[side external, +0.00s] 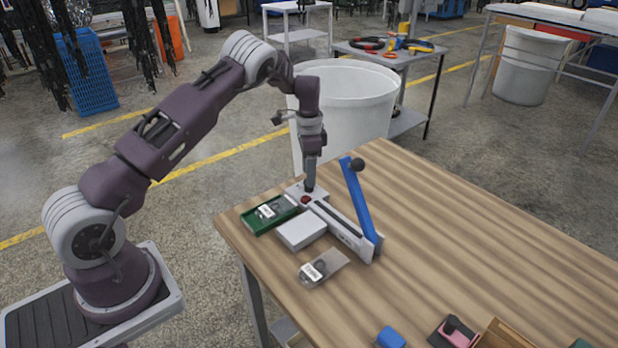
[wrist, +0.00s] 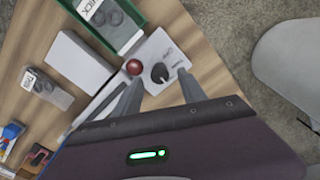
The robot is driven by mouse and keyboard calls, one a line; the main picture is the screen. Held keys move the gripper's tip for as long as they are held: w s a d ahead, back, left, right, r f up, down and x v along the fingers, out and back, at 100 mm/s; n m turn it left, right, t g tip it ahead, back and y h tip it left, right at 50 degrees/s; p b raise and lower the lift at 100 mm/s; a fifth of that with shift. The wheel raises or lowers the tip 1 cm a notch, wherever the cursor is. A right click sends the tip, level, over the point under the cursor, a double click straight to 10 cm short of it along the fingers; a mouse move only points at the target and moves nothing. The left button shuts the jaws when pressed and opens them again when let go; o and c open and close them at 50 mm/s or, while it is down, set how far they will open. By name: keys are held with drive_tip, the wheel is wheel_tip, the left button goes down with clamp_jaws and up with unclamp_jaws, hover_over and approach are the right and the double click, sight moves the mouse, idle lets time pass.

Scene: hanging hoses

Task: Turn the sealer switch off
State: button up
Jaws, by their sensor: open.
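The sealer (side external: 338,226) lies on the wooden table, with a blue lever arm (side external: 360,198) raised and tipped by a dark ball. Its white end panel (wrist: 166,52) carries a black rotary knob (wrist: 159,73) and a red dome (wrist: 134,67), which also shows in the side view (side external: 305,199). My gripper (wrist: 161,78) is open, pointing down over the panel. Its two fingers appear on either side of the knob in the wrist view; I cannot tell whether they touch it. In the side view my gripper (side external: 310,185) hides the knob.
A green tray (side external: 248,228) with a packed part sits beside the panel. A white block (side external: 302,232) and a bagged part (side external: 322,268) lie near the sealer. A large white bin (side external: 350,95) stands behind the table. The table's right side is mostly clear.

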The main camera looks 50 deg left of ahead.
wheel_tip(320, 180, down, 2)
drive_tip(key=shift+f, duration=0.2)
clamp_jaws()
